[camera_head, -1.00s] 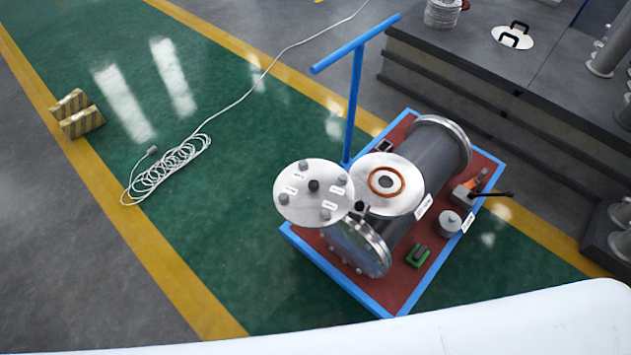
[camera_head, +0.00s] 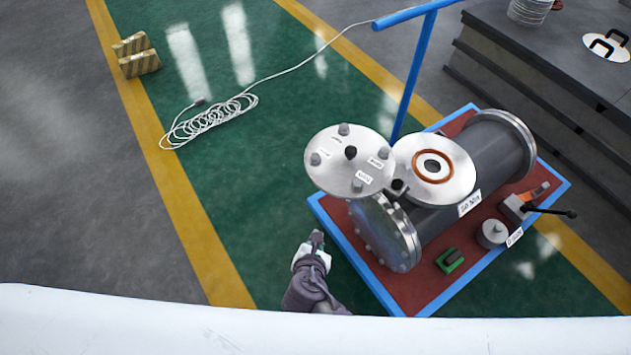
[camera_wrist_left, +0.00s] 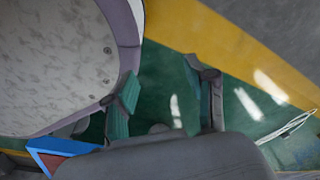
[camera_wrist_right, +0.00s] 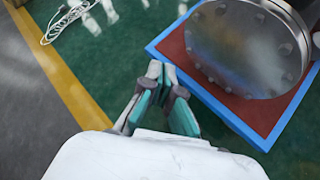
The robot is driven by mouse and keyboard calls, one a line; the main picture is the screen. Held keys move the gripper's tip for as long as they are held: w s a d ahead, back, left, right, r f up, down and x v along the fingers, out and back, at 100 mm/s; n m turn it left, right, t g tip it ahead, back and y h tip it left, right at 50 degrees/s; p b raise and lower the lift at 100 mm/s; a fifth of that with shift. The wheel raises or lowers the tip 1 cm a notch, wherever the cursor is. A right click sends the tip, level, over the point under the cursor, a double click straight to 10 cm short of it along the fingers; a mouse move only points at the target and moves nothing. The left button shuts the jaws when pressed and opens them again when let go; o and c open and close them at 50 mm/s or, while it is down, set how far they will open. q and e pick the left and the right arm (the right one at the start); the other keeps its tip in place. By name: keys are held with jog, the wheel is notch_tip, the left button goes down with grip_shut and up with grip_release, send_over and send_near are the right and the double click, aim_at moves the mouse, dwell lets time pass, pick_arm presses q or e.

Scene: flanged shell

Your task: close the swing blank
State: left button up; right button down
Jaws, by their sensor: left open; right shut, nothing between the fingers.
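The swing blank (camera_head: 350,160) is a round metal plate with several studs and a dark knob. It is swung out to the left of the round opening (camera_head: 433,168) with an orange ring, apart from it except at the hinge (camera_head: 398,188). My right gripper (camera_head: 316,241) is shut and empty, low beside the left corner of the blue-edged base, below the blank in the picture. It also shows in the right wrist view (camera_wrist_right: 161,75), near the shell's end flange (camera_wrist_right: 250,45). My left gripper (camera_wrist_left: 161,85) is open and empty in the left wrist view, outside the head view.
The grey shell (camera_head: 475,160) lies on a red base with a blue rim (camera_head: 350,255). A blue post (camera_head: 410,80) rises behind the blank. A green block (camera_head: 450,260) and a clamp (camera_head: 520,205) sit on the base. A white cable (camera_head: 215,118) lies on open green floor.

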aim_at(314, 162)
notch_tip(314, 162, up, 13)
jog(key=a+n+t+b, duration=0.2)
jog(key=a+n+t, duration=0.1)
jog(key=n+t, duration=0.1)
jog(key=x, duration=0.4)
jog(key=b+x, duration=0.1)
jog(key=x, duration=0.3)
jog(key=b+x, duration=0.1)
jog(key=x, duration=0.3)
jog(key=shift+w+d+r, duration=0.25)
jog(key=shift+w, duration=0.2)
pick_arm(q)
jog(key=w+d+r, duration=0.2)
jog(key=w+r, duration=0.5)
jog(key=shift+w+t, duration=0.3)
jog(key=shift+t, duration=0.1)
pick_arm(e)
jog(key=shift+w, duration=0.55)
jog(key=shift+d+r, duration=0.1)
